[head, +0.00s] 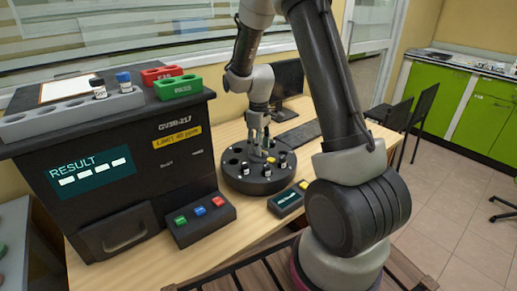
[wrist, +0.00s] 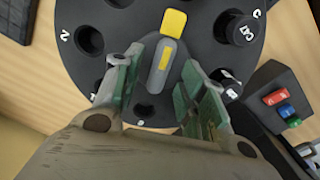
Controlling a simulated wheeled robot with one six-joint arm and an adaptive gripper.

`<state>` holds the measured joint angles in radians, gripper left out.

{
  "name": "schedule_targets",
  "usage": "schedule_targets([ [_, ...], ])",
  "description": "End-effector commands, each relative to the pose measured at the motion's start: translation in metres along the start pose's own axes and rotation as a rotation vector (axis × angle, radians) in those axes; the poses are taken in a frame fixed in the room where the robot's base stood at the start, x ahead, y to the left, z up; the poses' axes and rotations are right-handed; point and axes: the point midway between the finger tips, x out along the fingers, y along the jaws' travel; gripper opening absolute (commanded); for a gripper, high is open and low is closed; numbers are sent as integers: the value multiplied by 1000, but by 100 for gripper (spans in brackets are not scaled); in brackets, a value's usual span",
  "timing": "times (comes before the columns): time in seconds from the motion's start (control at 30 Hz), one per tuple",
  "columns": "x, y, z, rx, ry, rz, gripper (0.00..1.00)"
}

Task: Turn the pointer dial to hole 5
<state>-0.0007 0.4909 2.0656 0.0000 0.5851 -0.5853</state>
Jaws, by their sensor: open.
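The round black dial (head: 247,182) stands on the wooden table, with holes around its top and several dark-capped vials in some of them. In the wrist view the dial top (wrist: 125,32) fills the upper middle. Its pointer (wrist: 160,68) is a grey bar with a yellow end (wrist: 173,22) toward the top of the picture. My gripper (wrist: 161,65) is open over the dial, with one green-padded finger on each side of the pointer's grey part. I cannot tell whether they touch it. A "2" shows at the left rim; hole 5 cannot be made out.
The analyser (head: 125,165) with a RESULT screen stands left of the dial, its button box (head: 200,220) in front. A small display box (head: 289,200) sits close to the dial's right. A keyboard (head: 298,134) and monitor (head: 288,80) are behind.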

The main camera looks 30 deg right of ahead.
Motion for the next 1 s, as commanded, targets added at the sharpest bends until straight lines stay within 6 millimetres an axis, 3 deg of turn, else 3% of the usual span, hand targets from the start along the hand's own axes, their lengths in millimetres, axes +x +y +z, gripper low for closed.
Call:
schedule_targets([
  [0.17, 16, 0, 0, 1, -1, 0, 41],
  [0.43, 18, 0, 0, 1, 0, 0, 41],
  [0.67, 18, 0, 0, 1, 0, 0, 1],
  [1.0, 18, 0, 0, 27, 0, 0, 0],
])
